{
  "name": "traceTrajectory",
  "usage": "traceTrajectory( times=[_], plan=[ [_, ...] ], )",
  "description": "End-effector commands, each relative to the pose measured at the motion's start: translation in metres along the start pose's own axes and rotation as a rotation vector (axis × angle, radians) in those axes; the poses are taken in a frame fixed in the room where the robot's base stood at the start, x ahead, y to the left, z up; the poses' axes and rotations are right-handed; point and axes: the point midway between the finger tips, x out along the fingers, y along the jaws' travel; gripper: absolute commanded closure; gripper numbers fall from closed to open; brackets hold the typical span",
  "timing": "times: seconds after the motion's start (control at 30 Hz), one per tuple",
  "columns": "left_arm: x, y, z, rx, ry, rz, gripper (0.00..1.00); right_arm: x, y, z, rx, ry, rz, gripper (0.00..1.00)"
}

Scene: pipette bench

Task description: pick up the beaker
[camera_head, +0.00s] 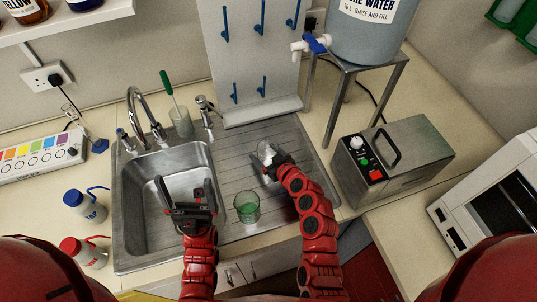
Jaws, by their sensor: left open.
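A clear glass vessel, likely a beaker (267,149), is on the ribbed drainboard at the fingers of my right gripper (270,161). The gripper's dark fingers overlap it, and I cannot tell whether they are closed on it. A second, green-tinted glass beaker (247,207) stands upright near the front of the drainboard, between my two arms. My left gripper (186,187) is open and empty over the sink basin, left of the green-tinted beaker and apart from it.
The steel sink (133,225) has a tap (143,110) and a cup with a green-handled brush (181,123) behind it. A pegboard (250,75) stands behind the drainboard. A metal box with a handle (415,150) is at right. Two wash bottles (84,206) stand at left.

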Motion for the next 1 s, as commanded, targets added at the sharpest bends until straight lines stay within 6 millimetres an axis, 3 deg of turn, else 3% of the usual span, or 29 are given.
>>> traceTrajectory(
  times=[0.03, 0.2, 0.27, 0.3, 0.57, 0.8, 1.0],
  plan=[
    [0.000, 0.000, 0.000, 0.000, 0.000, 0.000, 0.00, 0.000, 0.000, 0.001, -0.001, -0.001, 0.000, 0.36],
    [0.000, 0.000, 0.000, 0.000, 0.000, 0.000, 0.00, 0.000, 0.000, 0.001, -0.001, -0.003, -0.001, 0.67],
    [0.000, 0.000, 0.000, 0.000, 0.000, 0.000, 0.00, 0.000, -0.001, 0.002, -0.001, -0.003, -0.001, 0.75],
    [0.000, 0.000, 0.000, 0.000, 0.000, 0.000, 0.00, 0.000, -0.001, 0.002, -0.001, -0.004, -0.002, 0.84],
    [0.007, 0.000, -0.001, 0.000, 0.000, 0.000, 0.00, -0.004, -0.001, -0.008, -0.001, -0.004, -0.002, 0.84],
    [0.034, -0.002, -0.006, 0.000, 0.000, 0.000, 0.00, -0.024, 0.001, -0.058, -0.003, 0.002, 0.001, 0.84],
    [0.047, -0.002, -0.008, 0.000, 0.000, 0.000, 0.00, -0.035, 0.000, -0.086, -0.002, -0.001, -0.002, 0.84]
  ],
)
